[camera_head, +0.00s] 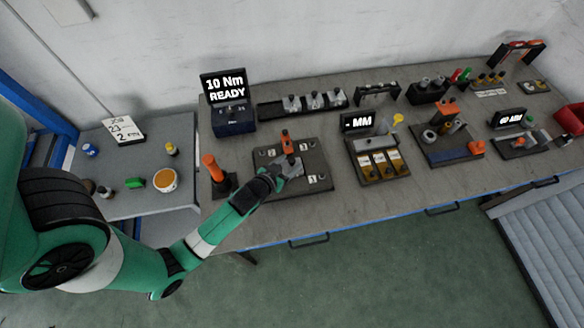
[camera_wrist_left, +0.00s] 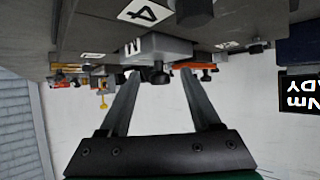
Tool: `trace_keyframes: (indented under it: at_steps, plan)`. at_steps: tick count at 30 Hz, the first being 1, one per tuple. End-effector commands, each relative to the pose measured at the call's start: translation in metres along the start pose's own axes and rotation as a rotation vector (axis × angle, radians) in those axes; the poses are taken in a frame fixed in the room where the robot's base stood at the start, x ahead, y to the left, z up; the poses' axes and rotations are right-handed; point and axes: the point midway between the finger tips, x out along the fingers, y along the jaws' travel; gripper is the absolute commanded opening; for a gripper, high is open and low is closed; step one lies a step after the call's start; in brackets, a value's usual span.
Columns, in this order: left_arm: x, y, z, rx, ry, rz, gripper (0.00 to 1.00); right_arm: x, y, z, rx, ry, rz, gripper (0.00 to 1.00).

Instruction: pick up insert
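My left gripper (camera_head: 288,168) reaches over the dark numbered fixture plate (camera_head: 318,156). A grey metal block (camera_head: 292,164) and an orange clamp handle (camera_head: 286,142) are close to its fingers. In the left wrist view, which is upside down, the two fingers (camera_wrist_left: 160,74) are apart. A metal block with a dark knob (camera_wrist_left: 155,48) shows beyond their tips; I cannot tell whether they touch. Several silver pieces (camera_head: 314,101), possibly inserts, stand in a black rack behind the plate. I cannot tell which thing is the insert. My right gripper is not in view.
A "10 Nm READY" display (camera_head: 225,86) stands behind left of the plate. An orange-handled tool (camera_head: 214,170) stands left of it. A tray with yellow-brown bins (camera_head: 378,165) and other stations lie to the right. The bench front edge (camera_head: 345,232) is near.

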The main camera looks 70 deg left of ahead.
Motion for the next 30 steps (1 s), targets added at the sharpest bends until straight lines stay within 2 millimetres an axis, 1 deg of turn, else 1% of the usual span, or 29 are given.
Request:
trace_keyframes:
  at_steps: [1,5,6,8,9,10,30]
  plan:
    - [-0.0002,0.0,0.0,0.0,0.0,0.0,0.54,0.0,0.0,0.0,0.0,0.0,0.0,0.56]
    - [-0.0003,0.0,0.0,0.0,0.0,0.0,0.3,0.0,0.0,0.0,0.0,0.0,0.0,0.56]
    - [-0.0003,0.0,0.0,0.0,0.0,0.0,0.23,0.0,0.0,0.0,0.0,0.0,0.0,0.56]
    - [-0.0003,0.0,0.0,0.0,0.0,0.0,0.12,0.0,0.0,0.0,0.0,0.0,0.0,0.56]
    - [-0.0003,0.0,0.0,0.0,0.0,0.0,0.05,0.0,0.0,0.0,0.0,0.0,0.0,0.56]
    - [-0.0004,0.0,0.0,0.0,0.0,0.0,0.0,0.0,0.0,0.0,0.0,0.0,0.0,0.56]
    - [-0.0005,0.0,-0.0002,0.0,0.001,0.0,0.0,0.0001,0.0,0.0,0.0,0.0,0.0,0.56]
